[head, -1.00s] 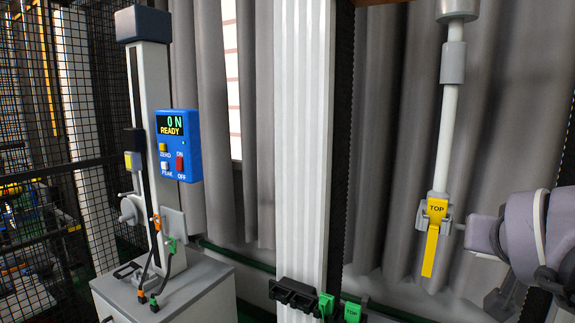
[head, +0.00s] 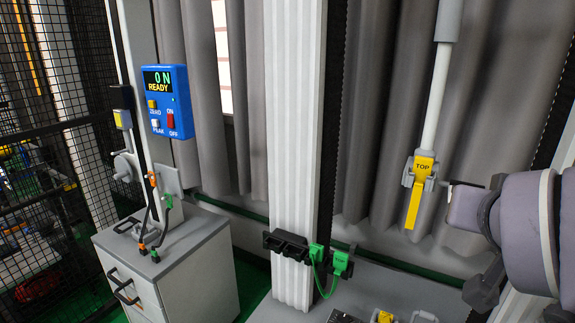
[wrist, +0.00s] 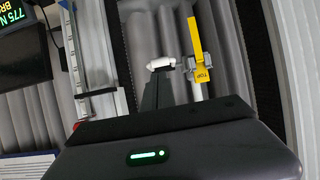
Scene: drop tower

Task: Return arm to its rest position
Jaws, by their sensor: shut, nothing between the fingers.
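My gripper (wrist: 157,84) is shut and empty in the wrist view. Its dark fingers show above the wide dark body with a green light. A white knob (wrist: 160,64) appears just beyond the fingertips; I cannot tell whether they touch. A yellow TOP clamp (wrist: 200,72) is close to its right. In the head view the same yellow TOP clamp (head: 415,205) hangs from a white rod, left of my purple arm (head: 510,225). My fingers are not clear there.
A blue READY display (head: 166,102) is at left above a grey cabinet (head: 170,270). Grey curtains hang behind. Tools lie at the bottom edge.

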